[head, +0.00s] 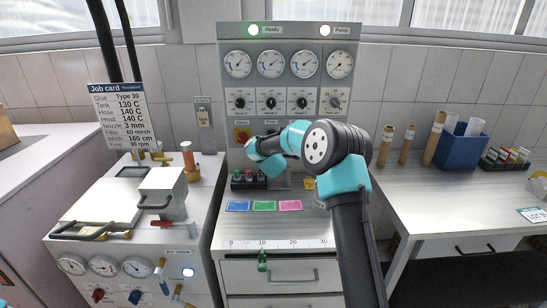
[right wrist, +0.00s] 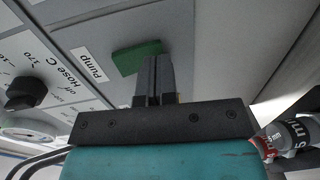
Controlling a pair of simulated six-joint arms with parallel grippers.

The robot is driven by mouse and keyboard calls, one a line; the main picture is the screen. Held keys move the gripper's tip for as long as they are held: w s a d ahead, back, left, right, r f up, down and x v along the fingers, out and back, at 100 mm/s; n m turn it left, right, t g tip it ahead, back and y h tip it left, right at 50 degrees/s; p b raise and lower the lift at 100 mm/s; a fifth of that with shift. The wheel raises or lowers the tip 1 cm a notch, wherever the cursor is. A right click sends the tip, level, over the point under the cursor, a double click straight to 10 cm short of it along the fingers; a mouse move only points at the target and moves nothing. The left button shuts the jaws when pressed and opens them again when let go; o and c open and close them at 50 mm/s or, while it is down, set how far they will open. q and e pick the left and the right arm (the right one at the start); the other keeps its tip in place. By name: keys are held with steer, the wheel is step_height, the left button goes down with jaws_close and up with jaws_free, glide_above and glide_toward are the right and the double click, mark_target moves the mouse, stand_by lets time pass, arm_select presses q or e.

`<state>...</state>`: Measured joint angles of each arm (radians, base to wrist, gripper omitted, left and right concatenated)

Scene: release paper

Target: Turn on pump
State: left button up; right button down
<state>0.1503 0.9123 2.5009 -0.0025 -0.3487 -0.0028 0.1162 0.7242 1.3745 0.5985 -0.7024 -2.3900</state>
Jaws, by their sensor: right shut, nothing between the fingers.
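The grey control panel (head: 290,65) stands at the back of the middle bench. Its Ready lamp (head: 254,30) glows green and its Pump lamp (head: 325,30) is pale white. In the right wrist view, a green button (right wrist: 139,57) sits beside a label reading Pump (right wrist: 87,65). My right gripper (right wrist: 155,62) is shut and empty, its fingertips overlapping the button's lower right part. I cannot tell whether they touch it. My left gripper is out of view.
A glue machine (head: 130,205) stands at left. Blue, green and pink cards (head: 264,206) lie on the bench. A blue bin (head: 461,150) stands at right.

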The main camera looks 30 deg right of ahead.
steer(key=f+v, duration=0.2)
steer(key=v, duration=1.1)
steer(key=shift+s+f, duration=0.2)
steer(key=shift+f, duration=0.1)
